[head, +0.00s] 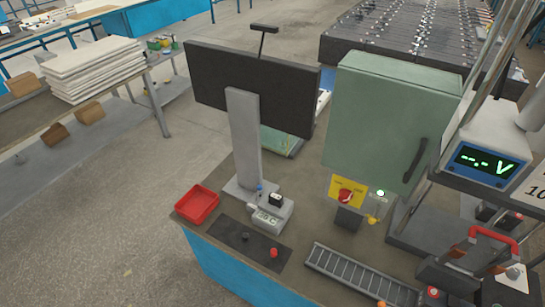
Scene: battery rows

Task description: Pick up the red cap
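A small red cap (274,253) sits on a dark mat (228,230) near the front edge of the workbench. A small black cap (245,237) sits on the same mat, to its left and a little farther back. Neither of my grippers shows in the head view, so nothing is seen touching the red cap.
A red tray (197,204) stands left of the mat. A small grey device with a display (266,217) is behind it, by the monitor stand (245,140). A grey slatted track (360,275) lies to the right. A green cabinet (385,120) stands behind.

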